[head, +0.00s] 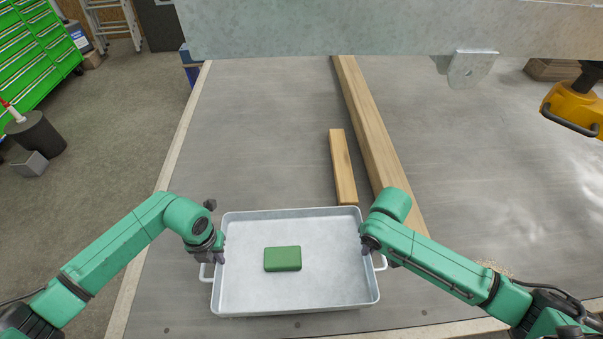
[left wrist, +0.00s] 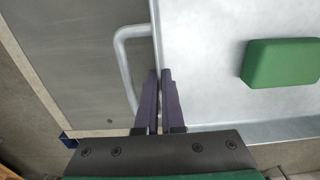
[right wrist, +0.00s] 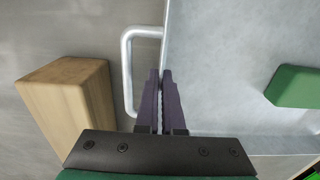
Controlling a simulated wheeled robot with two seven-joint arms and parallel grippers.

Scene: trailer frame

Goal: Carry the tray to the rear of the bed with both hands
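The tray (head: 335,297) is a shallow, light grey metal pan at the near end of the flat grey bed (head: 270,130). A green block (head: 283,259) lies in it, a little left of the middle. My left gripper (head: 219,252) is at the tray's left side; in the left wrist view its fingers (left wrist: 160,80) are closed on the side wall, beside the wire handle (left wrist: 121,65). My right gripper (head: 367,247) is at the right side; its fingers (right wrist: 160,80) are closed on that wall, beside the other handle (right wrist: 127,70). I cannot tell whether the tray touches the bed.
A short wooden block (head: 343,165) lies just beyond the tray's far right corner. A long timber (head: 370,125) runs beside it. A galvanized beam (head: 330,28) with a lug crosses the far side. A yellow tool (head: 572,108) is at right. The bed left of the timbers is clear.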

